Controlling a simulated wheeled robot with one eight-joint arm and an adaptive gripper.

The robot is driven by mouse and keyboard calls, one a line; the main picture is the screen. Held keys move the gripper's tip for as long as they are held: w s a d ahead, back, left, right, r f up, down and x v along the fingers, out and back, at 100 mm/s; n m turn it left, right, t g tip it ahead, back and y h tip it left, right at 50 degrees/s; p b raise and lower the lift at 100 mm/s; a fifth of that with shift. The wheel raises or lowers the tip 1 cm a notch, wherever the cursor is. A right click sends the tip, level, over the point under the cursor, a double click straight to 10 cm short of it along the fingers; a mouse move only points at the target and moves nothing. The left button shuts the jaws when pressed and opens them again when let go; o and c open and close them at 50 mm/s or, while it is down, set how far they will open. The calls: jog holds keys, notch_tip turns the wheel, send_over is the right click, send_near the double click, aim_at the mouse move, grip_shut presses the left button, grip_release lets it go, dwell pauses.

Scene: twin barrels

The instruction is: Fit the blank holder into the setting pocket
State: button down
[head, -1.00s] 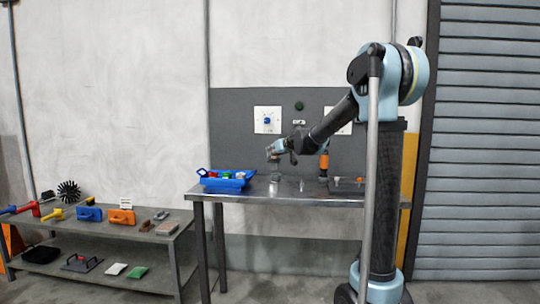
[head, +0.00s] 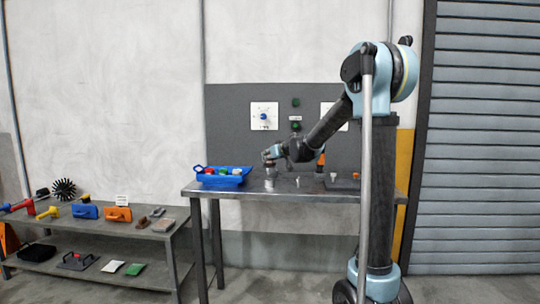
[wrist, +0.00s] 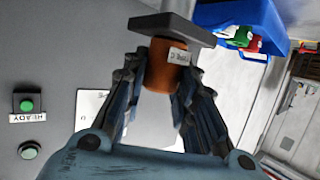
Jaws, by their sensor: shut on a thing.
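My gripper (wrist: 158,95) is shut on an orange-brown cylinder, which I take to be the blank holder (wrist: 160,68). The holder has a white label on its side and a dark flat flange (wrist: 170,27) beyond the fingertips. In the head view my gripper (head: 270,156) is low over the left part of the metal table, just right of the blue tray. A small grey shape (head: 270,172) shows right below it; I cannot tell whether they touch. I cannot make out the setting pocket for sure.
A blue tray (head: 222,181) with coloured pieces stands at the left end of the table (head: 290,194). An orange upright (head: 321,160) and small grey fixtures (head: 298,181) stand to the right. A low shelf (head: 95,229) with tools is farther left.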

aim_at(270, 168)
jog(key=shift+d+f, duration=0.1)
jog(key=shift+f, duration=0.75)
jog(key=shift+f, duration=2.2)
dwell(1.2)
jog(key=c, duration=1.2)
grip_release()
jog(key=shift+s+d, duration=0.1)
jog(key=shift+s, duration=0.05)
jog(key=v, duration=1.1)
jog(key=shift+s+d, duration=0.15)
jog(key=shift+s, duration=0.15)
jog(key=s+d+f+m+g+h, duration=0.2)
jog(key=s+d+f, duration=0.5)
jog(key=s, duration=0.7)
jog(key=s+d+f+m+g+h, duration=0.2)
jog(key=s+d+f, duration=0.5)
jog(key=s, duration=0.8)
jog(key=s+d+f+m+g+h, duration=0.2)
jog(key=s+d+f+g, duration=0.3)
jog(key=s, duration=0.9)
notch_tip(270, 168, down, 3)
jog(key=shift+s+d+f+g+h, duration=0.1)
jog(key=shift+s+d+g+h, duration=0.2)
jog(key=shift+d+h, duration=0.55)
